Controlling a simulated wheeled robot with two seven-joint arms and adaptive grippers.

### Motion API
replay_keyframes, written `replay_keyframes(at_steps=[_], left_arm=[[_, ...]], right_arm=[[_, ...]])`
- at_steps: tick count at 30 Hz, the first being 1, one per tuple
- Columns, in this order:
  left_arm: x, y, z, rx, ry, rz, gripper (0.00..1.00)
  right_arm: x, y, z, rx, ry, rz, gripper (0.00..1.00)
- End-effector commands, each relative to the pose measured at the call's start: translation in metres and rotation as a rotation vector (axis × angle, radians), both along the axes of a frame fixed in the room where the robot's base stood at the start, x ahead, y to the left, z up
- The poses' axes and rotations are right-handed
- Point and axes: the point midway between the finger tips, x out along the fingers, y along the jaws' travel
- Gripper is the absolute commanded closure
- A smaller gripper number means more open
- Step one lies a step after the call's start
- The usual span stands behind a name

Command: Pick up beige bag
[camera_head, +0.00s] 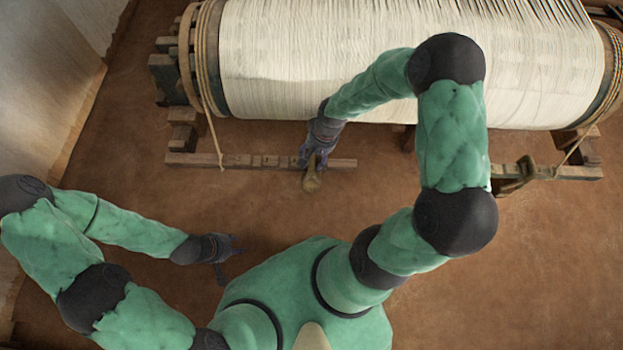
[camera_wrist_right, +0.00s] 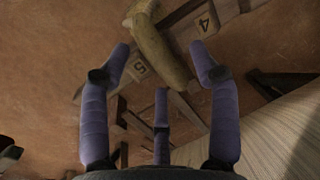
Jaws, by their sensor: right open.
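In the right wrist view the bag (camera_wrist_right: 155,48) is a long, narrow, yellowish-beige shape. It crosses in front of the bar and lies between the two spread purple fingers (camera_wrist_right: 160,50), with a third finger below. The fingers are open; I cannot tell whether any of them touches the bag. My left gripper (camera_head: 228,257) hangs over bare floor at the lower left, its fingers apart and empty, far from the bag.
A large roll of white warp threads (camera_head: 400,65) fills the top. The wooden bar (camera_head: 250,161) runs below it, with numbered blocks in the wrist view (camera_wrist_right: 205,22). A pale wall stands at the left. The brown floor (camera_head: 560,260) is clear.

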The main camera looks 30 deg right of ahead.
Motion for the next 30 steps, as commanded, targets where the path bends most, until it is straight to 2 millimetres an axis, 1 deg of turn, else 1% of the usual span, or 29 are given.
replay_keyframes(at_steps=[1, 3, 11, 14, 15, 18, 30], left_arm=[[0.0, 0.0, -0.0081, 0.0, 0.0, 0.0, 0.6], [0.0, 0.0, -0.0114, 0.0, 0.0, 0.0, 0.6], [0.0, 0.0, -0.0106, 0.0, 0.0, 0.0, 0.6], [0.0, -0.0001, -0.0106, 0.0, 0.0, 0.0, 0.6], [0.0, 0.0, -0.0106, 0.0, 0.0, 0.0, 0.6], [0.0, 0.0, -0.0106, 0.0, 0.0, 0.0, 0.6], [0.0, 0.0, -0.0101, 0.0, 0.0, 0.0, 0.6]], right_arm=[[-0.0001, 0.0021, -0.0127, 0.001, 0.003, 0.002, 0.38], [0.0009, 0.0032, -0.0194, 0.0, 0.002, 0.001, 0.38], [0.0022, 0.0034, -0.0201, 0.0, 0.0, 0.001, 0.38], [0.0021, 0.0036, -0.0201, 0.0, 0.0, 0.001, 0.64], [0.002, 0.0036, -0.0201, 0.0, 0.0, 0.001, 0.75], [0.002, 0.0035, -0.0202, 0.0, 0.0, 0.001, 1.0], [0.0032, 0.0028, -0.0185, -0.001, -0.003, -0.001, 1.0]])
